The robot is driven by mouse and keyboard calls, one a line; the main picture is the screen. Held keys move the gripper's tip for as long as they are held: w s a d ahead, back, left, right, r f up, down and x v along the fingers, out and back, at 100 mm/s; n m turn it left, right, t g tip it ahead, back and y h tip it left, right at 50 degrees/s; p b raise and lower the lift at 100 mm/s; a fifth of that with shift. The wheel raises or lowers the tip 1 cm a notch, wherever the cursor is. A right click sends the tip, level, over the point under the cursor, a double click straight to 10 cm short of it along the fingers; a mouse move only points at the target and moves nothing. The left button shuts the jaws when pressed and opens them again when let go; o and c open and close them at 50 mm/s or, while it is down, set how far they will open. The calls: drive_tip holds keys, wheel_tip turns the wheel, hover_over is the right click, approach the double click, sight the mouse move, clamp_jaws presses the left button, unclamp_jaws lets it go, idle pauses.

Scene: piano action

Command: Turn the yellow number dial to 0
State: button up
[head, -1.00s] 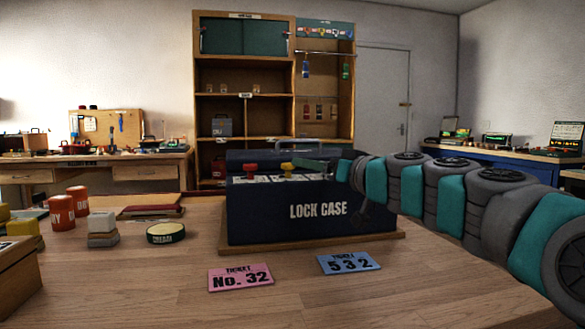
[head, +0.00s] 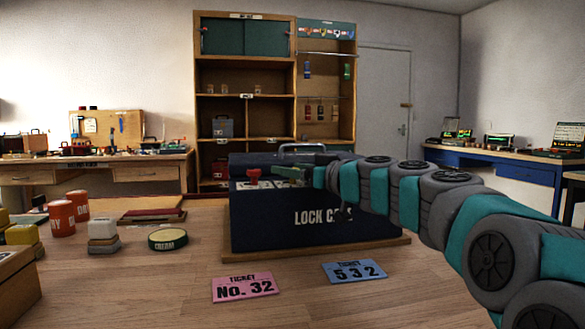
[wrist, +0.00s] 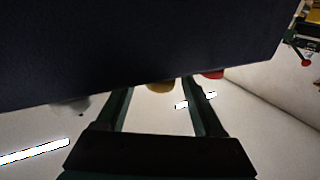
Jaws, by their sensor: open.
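The dark blue lock case (head: 265,222) stands on a wooden base on the table. A red dial (head: 254,174) shows on its top at the left. My gripper (head: 279,172) is over the case top, just right of the red dial, and hides the yellow dial in the head view. In the wrist view the yellow dial (wrist: 160,87) shows partly between my two open fingers (wrist: 157,92), beyond the case's dark edge. Contact with it cannot be told. The red dial also peeks out there (wrist: 213,75), as does a pale dial (wrist: 72,106). The yellow dial's reading is not visible.
A pink ticket reading No. 32 (head: 245,287) and a blue ticket reading 5 3 2 (head: 354,271) lie before the case. A round tin (head: 168,239), grey-white blocks (head: 103,236) and orange cans (head: 61,218) stand at the left.

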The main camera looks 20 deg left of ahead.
clamp_jaws()
idle(0.7)
